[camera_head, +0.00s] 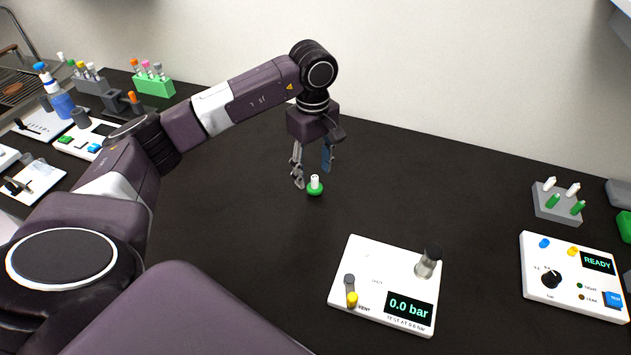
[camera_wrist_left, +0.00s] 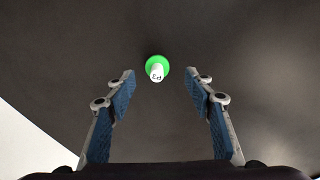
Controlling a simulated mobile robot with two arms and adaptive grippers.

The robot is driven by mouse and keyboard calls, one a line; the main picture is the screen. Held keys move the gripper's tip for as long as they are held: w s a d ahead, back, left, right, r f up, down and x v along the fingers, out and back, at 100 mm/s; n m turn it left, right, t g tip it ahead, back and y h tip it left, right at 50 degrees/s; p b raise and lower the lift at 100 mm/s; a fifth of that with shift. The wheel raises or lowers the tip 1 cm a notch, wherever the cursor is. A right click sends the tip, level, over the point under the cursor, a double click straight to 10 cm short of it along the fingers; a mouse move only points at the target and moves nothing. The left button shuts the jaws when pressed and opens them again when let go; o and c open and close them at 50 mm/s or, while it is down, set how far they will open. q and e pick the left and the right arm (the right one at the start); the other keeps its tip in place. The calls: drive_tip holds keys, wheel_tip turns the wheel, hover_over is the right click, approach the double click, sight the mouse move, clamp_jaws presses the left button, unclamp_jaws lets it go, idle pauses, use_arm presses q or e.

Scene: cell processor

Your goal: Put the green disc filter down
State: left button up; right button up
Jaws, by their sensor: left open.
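The green disc filter (camera_head: 315,189) stands upright on the black worktop, with its white top part pointing up. It also shows in the left wrist view (camera_wrist_left: 156,66), ahead of the fingertips and between their lines. My left gripper (camera_head: 314,178) is open and empty. It points down, with its fingers just above and behind the filter in the head view. In the left wrist view the blue finger pads (camera_wrist_left: 160,88) are wide apart, and neither touches the filter. My right gripper is in neither view.
A white test panel (camera_head: 357,262) reading 0.0 bar lies in front of the filter. A grey rack (camera_head: 557,211) with white and green pieces and a READY panel (camera_head: 570,292) are at the right. Tube racks (camera_head: 154,87) and a blue bottle (camera_head: 61,104) stand at the left. The worktop around the filter is clear.

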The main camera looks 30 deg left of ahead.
sight(315, 177)
use_arm(q)
drive_tip(key=f, duration=0.1)
drive_tip(key=f+p, duration=0.1)
drive_tip(key=f, duration=0.1)
drive_tip(key=shift+w+f, duration=0.25)
drive_tip(key=shift+f, duration=0.35)
drive_tip(key=c, duration=1.1)
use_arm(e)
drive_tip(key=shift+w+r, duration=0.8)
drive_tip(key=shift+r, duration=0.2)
use_arm(q)
drive_tip(key=shift+r, duration=0.1)
drive_tip(key=shift+c, duration=0.2)
